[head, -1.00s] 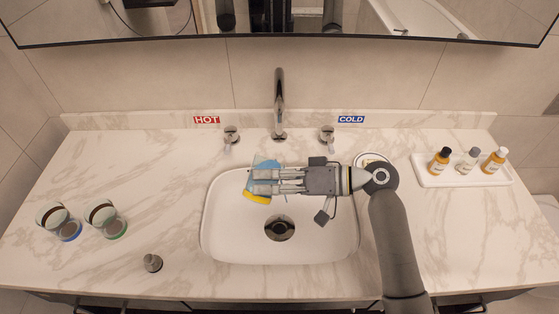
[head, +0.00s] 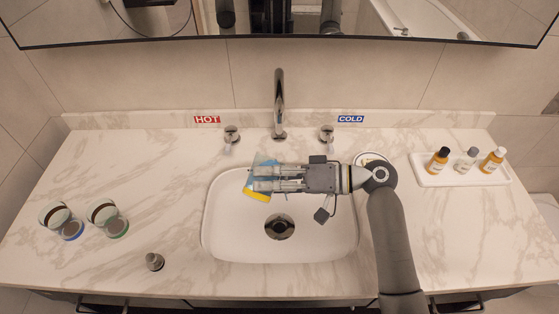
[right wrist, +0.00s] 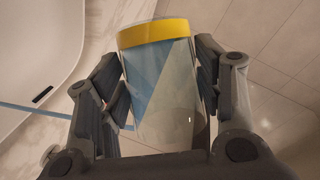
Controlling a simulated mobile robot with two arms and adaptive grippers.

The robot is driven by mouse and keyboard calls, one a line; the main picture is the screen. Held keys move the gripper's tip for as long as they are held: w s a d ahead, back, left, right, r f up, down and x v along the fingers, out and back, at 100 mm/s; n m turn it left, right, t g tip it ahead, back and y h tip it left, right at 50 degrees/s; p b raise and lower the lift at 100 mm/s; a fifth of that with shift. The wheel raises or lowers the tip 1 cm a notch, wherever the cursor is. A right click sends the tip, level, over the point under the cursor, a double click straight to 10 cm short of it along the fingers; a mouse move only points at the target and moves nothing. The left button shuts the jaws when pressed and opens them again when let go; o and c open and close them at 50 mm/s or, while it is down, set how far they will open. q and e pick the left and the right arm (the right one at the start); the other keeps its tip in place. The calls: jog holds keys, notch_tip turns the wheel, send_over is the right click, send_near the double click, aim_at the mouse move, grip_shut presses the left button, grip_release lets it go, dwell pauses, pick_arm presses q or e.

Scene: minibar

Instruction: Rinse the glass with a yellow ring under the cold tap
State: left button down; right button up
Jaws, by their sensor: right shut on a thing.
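My right gripper (head: 262,180) is shut on the glass with the yellow ring (head: 257,194) and holds it tilted over the left back part of the sink. The ring end points down and toward the front in the head view. In the right wrist view the glass (right wrist: 165,90) sits between both fingers, its yellow ring at the top. The tap (head: 279,105) stands behind the sink, to the right of the glass. The cold handle (head: 326,135) is right of the tap, below the blue COLD label (head: 351,119). My left gripper is not in view.
The hot handle (head: 231,136) is left of the tap. The sink (head: 225,240) is empty around its drain. A tray (head: 430,180) with bottles is at right.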

jog(key=shift+w+r+m+g+y+p, duration=0.15)
jog(key=shift+r+m+g+y+p, duration=0.25)
jog(key=shift+r+m+y+p, duration=0.6)
dwell(1.8)
jog(key=shift+w+d+r+m+p, duration=0.15)
jog(key=shift+w+d+m+p, duration=0.25)
jog(key=shift+w+m+p, duration=0.4)
dwell(0.6)
jog(key=shift+d+r+m, duration=0.1)
jog(key=shift+r+m, duration=0.15)
jog(key=shift+m, duration=0.35)
